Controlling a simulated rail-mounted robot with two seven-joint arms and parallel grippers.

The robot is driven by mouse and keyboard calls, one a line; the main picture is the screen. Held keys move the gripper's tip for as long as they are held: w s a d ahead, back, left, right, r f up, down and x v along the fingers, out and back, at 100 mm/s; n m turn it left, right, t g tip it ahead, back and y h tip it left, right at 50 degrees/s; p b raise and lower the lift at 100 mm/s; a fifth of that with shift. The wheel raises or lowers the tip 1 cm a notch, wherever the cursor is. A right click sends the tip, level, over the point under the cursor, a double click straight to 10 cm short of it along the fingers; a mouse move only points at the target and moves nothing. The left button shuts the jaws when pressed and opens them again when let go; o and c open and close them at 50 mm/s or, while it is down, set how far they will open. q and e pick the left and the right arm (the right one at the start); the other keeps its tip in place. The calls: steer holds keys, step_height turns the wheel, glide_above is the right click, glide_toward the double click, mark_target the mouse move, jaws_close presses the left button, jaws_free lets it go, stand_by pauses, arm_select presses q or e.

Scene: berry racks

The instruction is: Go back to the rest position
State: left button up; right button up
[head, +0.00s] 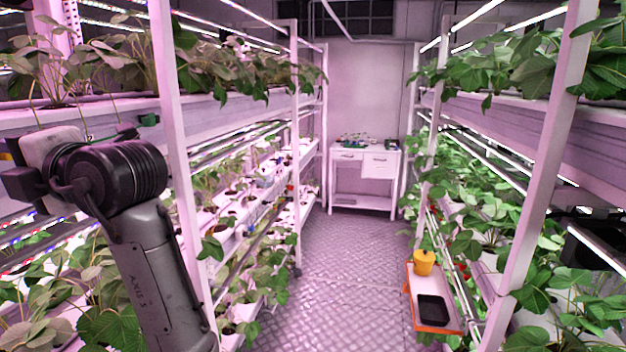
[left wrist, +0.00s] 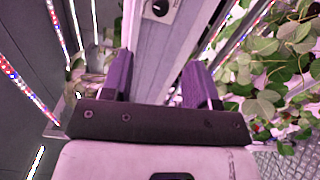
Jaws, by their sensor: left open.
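My left gripper (left wrist: 158,82) shows in the left wrist view with its two dark fingers apart and nothing between them. A grey rail or panel with a dark round knob lies beyond the fingers. In the head view my left arm rises from the bottom left, and its wrist and gripper (head: 22,180) are beside the left rack (head: 176,150), close to the upper plant shelf. The fingertips are hard to make out there. My right gripper is in neither view.
The right rack (head: 545,150) bears leafy plants. An orange tray (head: 442,328) with a yellow pot (head: 424,262) and a black container (head: 433,310) stands low beside it. A white table (head: 362,172) stands at the aisle's far end. The aisle floor (head: 345,265) between is clear.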

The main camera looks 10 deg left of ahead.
arm_select(q)
steer(key=w+d+m+t+h, duration=0.2)
steer(key=d+m+t+h, duration=0.2)
steer(key=m+t, duration=0.65)
steer(key=w+d+m+t+h, duration=0.1)
steer(key=d+m+t+h, duration=0.3)
steer(key=m, duration=1.1)
steer(key=w+d+f+m+t+h, duration=0.1)
steer(key=d+f+m+h, duration=0.4)
steer(key=f, duration=0.7)
steer(key=d+f+m+h, duration=0.4)
steer(key=d+f+m, duration=0.2)
steer(key=f, duration=0.6)
steer(key=s+d+f+m+g+h, duration=0.1)
steer(key=s+f+g, duration=0.35)
steer(key=f, duration=0.95)
steer(key=s+d+f+m+g, duration=0.1)
steer(key=s+f+g, duration=0.1)
steer(key=s+f, duration=0.85)
steer(key=s+f+g, duration=0.6)
steer(key=s+f, duration=0.8)
steer(key=f, duration=0.2)
step_height(320, 180, up, 26)
steer(key=p, duration=2.6)
steer(key=shift+s+a+p, duration=0.25)
steer(key=shift+s+p, duration=0.05)
steer(key=shift+p, duration=0.1)
